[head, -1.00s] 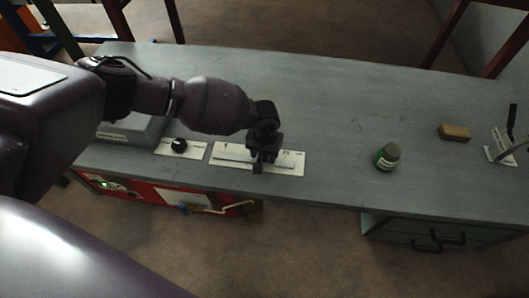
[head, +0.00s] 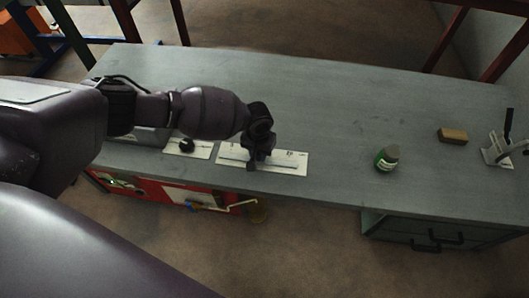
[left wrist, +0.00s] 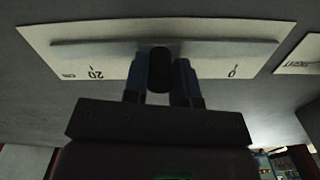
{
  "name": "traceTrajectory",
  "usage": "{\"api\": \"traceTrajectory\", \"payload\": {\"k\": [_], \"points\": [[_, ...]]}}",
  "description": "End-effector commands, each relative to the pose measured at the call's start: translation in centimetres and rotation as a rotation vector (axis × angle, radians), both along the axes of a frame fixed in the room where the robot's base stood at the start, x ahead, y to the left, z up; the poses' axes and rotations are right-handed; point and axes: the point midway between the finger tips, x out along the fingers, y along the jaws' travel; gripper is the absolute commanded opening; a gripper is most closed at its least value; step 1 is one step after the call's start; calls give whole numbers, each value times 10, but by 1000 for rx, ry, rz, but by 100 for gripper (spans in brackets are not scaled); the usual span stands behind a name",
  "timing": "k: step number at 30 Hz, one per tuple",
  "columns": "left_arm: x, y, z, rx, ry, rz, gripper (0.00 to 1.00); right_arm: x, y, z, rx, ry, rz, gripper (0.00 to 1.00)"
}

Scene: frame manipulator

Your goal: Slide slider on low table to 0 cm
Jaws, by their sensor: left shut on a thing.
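The slider's white plate (head: 293,163) lies along the near edge of the grey low table (head: 320,110). It also shows in the left wrist view (left wrist: 50,35), upside down, with the 0 mark (left wrist: 234,72) on the right and the 20 mark (left wrist: 95,73) on the left. The dark slider knob (left wrist: 160,62) stands on the rail, roughly midway between these marks. My left gripper (head: 252,163) is over the plate, and in the left wrist view its fingers (left wrist: 160,75) are shut on the knob. In the head view the gripper hides the knob. My right gripper is not in view.
A black knob on a white plate (head: 187,145) sits just left of the slider. A green jar (head: 386,160), a tan block (head: 453,135) and a stand with a black handle (head: 508,125) are to the right. A red panel (head: 150,188) is below the table's front edge.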

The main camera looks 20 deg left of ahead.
Motion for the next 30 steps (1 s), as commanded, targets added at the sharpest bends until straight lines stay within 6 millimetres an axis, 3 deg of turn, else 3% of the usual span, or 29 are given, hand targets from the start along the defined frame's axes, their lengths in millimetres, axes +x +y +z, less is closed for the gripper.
{"api": "traceTrajectory", "payload": {"k": [1,15,28,29,30], "points": [[1,9,6,4,-9,8,0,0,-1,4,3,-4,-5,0],[-26,94,2,6,0,10,0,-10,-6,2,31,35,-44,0],[-31,108,-1,10,4,7,0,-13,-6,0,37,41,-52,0],[-31,108,-1,10,5,7,27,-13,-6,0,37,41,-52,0],[-31,108,-1,11,5,7,33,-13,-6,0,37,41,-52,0]]}}
